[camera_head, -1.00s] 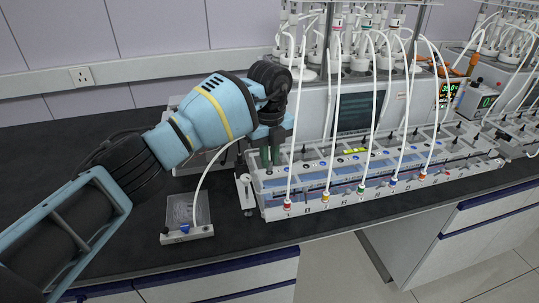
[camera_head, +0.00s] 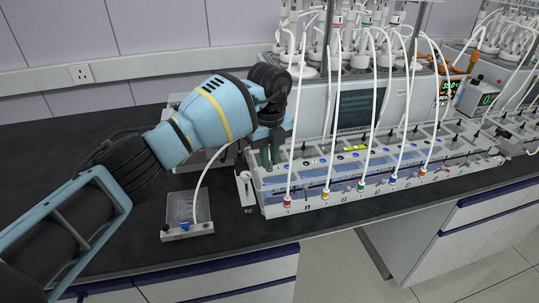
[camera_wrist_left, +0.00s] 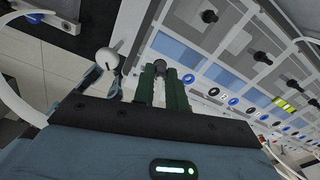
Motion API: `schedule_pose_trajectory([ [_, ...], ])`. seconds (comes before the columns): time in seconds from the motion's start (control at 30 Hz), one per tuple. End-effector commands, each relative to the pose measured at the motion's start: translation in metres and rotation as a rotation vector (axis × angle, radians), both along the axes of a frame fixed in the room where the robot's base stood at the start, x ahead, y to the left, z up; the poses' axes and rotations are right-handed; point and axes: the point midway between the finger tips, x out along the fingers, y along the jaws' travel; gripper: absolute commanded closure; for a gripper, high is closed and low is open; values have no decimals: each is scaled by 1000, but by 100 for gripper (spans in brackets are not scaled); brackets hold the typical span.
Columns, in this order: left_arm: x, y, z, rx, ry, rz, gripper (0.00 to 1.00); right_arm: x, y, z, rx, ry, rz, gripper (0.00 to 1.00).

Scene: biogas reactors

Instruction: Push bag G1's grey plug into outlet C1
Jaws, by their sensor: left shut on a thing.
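Bag G1 (camera_head: 184,207) is a clear flat pouch in a small frame on the bench, left of the rack, with a blue piece at its front. A white tube (camera_head: 203,180) rises from it towards my left gripper (camera_head: 270,156) and goes behind my arm. My left gripper's green fingers (camera_wrist_left: 161,83) point down at the left end of the rack and are shut on a small grey plug (camera_wrist_left: 159,66), mostly hidden between the fingertips. A row of ringed outlets, one with a blue ring (camera_wrist_left: 189,78), runs beside the fingers. I cannot read which is C1 or tell whether the plug is seated.
The long rack (camera_head: 330,207) carries several white tubes with coloured ends along its front. A white knobbed post (camera_head: 245,189) stands at its left end, close to my fingers. A reactor unit with a dark screen (camera_head: 355,109) stands behind. The dark bench is clear at left.

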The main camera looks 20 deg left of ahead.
Motion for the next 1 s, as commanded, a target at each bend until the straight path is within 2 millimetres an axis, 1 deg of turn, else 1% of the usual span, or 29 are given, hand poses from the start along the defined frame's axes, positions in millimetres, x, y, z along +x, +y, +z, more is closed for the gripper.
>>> schedule_pose_trajectory([
  [0.37, 0, 0, -1, 1, 1, 0, 100, -4, 0, -1, 1, 7, 0, 64],
  [0.4, 0, 0, -1, 1, 1, 0, 82, -5, 0, -1, 0, 9, 0, 64],
  [0.57, 0, 0, -1, 1, 1, 0, 62, -8, 0, -2, 1, 15, 0, 64],
  [0.93, 0, 0, -1, 1, 1, 0, 61, -6, 0, -1, 1, 10, -1, 64],
  [1.0, 1, 0, 9, 1, -2, 0, 61, -7, 0, -3, 0, 13, -1, 64],
])
